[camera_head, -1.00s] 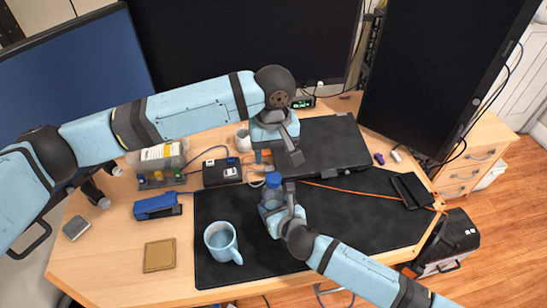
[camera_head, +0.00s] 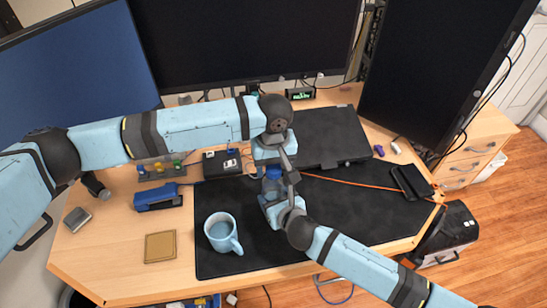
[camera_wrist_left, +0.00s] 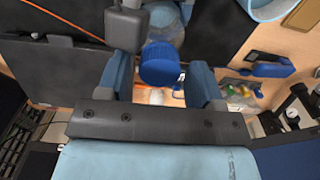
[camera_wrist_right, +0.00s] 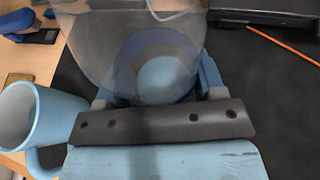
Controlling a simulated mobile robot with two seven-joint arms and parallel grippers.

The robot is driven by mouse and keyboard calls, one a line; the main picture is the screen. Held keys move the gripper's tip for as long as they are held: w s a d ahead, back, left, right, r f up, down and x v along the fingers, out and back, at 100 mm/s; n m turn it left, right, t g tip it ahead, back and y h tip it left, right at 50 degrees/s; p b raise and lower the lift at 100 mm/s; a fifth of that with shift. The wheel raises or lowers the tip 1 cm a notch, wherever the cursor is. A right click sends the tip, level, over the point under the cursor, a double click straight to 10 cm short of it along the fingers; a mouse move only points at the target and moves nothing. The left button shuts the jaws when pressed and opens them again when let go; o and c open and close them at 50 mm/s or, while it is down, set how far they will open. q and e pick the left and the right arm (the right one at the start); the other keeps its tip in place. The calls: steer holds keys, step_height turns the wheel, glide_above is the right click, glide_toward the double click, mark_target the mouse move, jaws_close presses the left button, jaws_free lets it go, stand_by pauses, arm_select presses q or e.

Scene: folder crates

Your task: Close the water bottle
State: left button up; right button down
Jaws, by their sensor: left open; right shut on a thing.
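The clear water bottle (camera_head: 265,187) stands upright on the black desk mat, partly hidden by my arms. Its blue cap (camera_wrist_left: 161,64) sits at the bottle's top; how tightly it is seated cannot be told. My left gripper (camera_head: 273,172) points down at the bottle top and is open, with its fingers on either side of the cap in the left wrist view (camera_wrist_left: 160,84). My right gripper (camera_head: 272,203) is shut on the bottle body from the front; the clear bottle (camera_wrist_right: 140,45) fills the space between its fingers in the right wrist view.
A light blue mug (camera_head: 222,232) stands left of the bottle on the mat (camera_head: 345,215). A black laptop-like slab (camera_head: 330,135) lies behind. A blue stapler-like tool (camera_head: 158,198) and a tan coaster (camera_head: 160,246) lie left. Monitors stand at the back. The mat's right side is mostly clear.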

arm_select(q)
steer(key=c, duration=0.9)
steer(key=o, duration=1)
steer(key=shift+r, duration=2.2)
steer(key=shift+c, duration=0.5)
step_height(320, 180, up, 4)
steer(key=shift+f, duration=0.2)
